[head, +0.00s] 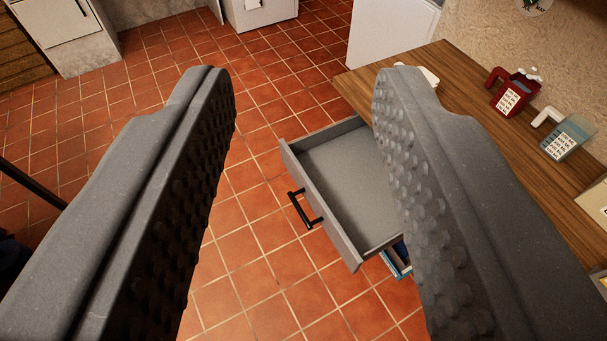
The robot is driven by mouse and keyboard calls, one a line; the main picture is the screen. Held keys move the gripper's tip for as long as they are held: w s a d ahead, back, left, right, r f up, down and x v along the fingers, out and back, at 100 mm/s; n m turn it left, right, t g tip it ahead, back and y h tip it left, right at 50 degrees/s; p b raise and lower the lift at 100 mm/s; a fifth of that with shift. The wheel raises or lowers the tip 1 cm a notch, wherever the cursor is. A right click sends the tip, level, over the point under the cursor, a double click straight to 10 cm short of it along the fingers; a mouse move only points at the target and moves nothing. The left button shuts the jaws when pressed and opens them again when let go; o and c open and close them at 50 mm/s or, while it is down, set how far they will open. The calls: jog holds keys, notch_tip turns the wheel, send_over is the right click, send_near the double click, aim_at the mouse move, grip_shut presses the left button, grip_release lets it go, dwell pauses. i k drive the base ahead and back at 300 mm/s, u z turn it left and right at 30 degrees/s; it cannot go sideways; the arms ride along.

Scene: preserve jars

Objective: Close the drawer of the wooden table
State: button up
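The wooden table (455,72) runs along the right side of the view. Its grey drawer (345,178) is pulled out to the left and looks empty, though the right finger hides part of it. A black bar handle (305,210) is on the drawer's front face. My gripper (303,85) is open and empty. Its two dark, studded fingers stand well apart, with the drawer front and handle showing between them. The fingers appear to be above the drawer; I cannot tell how far.
On the tabletop stand a red device (513,95) and a teal device (566,138) with labels. A blue item (397,262) shows below the drawer. White cabinets (390,32) stand at the back. The tiled floor (250,215) left of the drawer is clear.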

aim_at(339, 169)
jog(key=u, duration=0.15)
jog(key=i, duration=0.1)
jog(key=z, duration=0.15)
jog(key=k, duration=1.2)
jog(key=z, duration=0.5)
jog(key=i, duration=1.75)
jog(key=u, duration=0.85)
